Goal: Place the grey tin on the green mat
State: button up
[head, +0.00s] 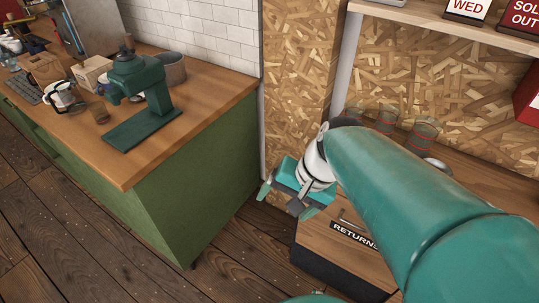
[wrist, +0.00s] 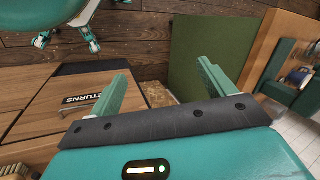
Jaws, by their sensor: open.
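My gripper (head: 287,203) is open and empty in the head view, pointing down in front of the wooden wall panel, right of the green counter's end. Its two fingers also show spread apart in the wrist view (wrist: 163,78), with nothing between them. A round grey container (head: 172,70) stands on the counter behind a dark green machine, which partly hides it. I cannot tell whether it is the grey tin. I cannot make out a separate green mat in either view; the flat green plate (head: 143,127) on the counter looks like the machine's base. My gripper is well away from both.
The counter (head: 205,100) also bears the green machine (head: 140,80), a cardboard box (head: 92,72) and a white and black item (head: 63,97). A box marked RETURNS (head: 345,248) is below my gripper. Clear glasses (head: 422,136) stand at right. The floor left of the counter is clear.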

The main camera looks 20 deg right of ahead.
notch_tip(320, 180, up, 6)
jog(key=s+n+t+h, duration=0.1)
jog(key=n+t+h, duration=0.2)
jog(key=n, duration=0.4)
jog(key=shift+s+a+h, duration=0.2)
jog(key=shift+a+h, duration=0.2)
